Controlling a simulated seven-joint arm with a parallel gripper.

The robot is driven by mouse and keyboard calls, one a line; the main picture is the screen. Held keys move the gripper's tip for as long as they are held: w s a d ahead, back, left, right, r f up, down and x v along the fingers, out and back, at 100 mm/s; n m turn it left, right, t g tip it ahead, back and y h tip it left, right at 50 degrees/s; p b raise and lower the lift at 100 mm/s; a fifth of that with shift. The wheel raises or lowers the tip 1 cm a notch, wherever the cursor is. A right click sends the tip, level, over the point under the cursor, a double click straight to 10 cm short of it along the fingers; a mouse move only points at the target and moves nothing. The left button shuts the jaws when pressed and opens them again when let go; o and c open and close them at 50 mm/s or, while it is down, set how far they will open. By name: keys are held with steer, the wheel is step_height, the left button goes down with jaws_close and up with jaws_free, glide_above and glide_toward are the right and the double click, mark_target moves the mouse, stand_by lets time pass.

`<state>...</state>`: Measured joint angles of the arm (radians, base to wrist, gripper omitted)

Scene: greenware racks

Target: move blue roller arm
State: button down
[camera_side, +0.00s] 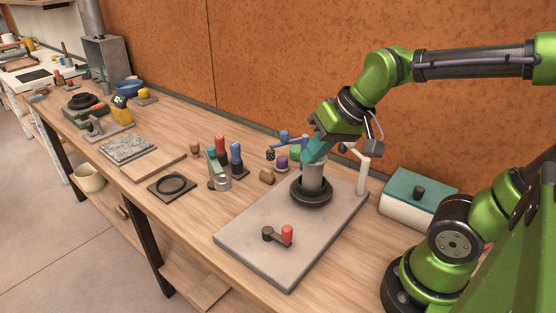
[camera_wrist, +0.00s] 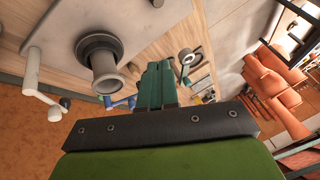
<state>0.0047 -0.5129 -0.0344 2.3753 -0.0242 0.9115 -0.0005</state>
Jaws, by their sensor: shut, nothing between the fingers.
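The blue roller arm (camera_side: 289,137) shows in the side view behind the grey cylinder, close to the left of my gripper's fingers. Part of it is hidden. In the wrist view a short blue piece (camera_wrist: 124,102) shows between the cylinder's mouth and my fingers. My gripper (camera_side: 308,158) has teal fingers, shut and empty, by the top of the cylinder. The fingers also show in the wrist view (camera_wrist: 158,68). I cannot tell whether they touch the blue arm.
The grey cylinder (camera_side: 313,174) stands in a dark round base on a grey slab (camera_side: 260,250). A white post (camera_side: 363,175) with an arm stands at the slab's right. A red-handled crank (camera_side: 287,234) lies in front. Coloured-handled tools (camera_side: 236,156) stand left; a teal-topped box (camera_side: 410,206) sits right.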

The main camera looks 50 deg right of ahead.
steer(key=w+d+g+h, duration=0.1)
steer(key=w+d, duration=0.3)
steer(key=w, duration=0.4)
steer(key=w+d+h, duration=0.1)
steer(key=w+d, duration=0.3)
steer(key=w, duration=0.3)
steer(key=w+d+g+h, duration=0.15)
steer(key=w+d, duration=0.25)
steer(key=w, duration=0.4)
steer(key=shift+s+f, duration=0.2)
steer(key=shift+f, duration=1.45)
steer(key=shift+s+f, duration=0.2)
steer(key=shift+f, duration=1.4)
steer(key=shift+s+f, duration=0.2)
steer(key=shift+f, duration=1.45)
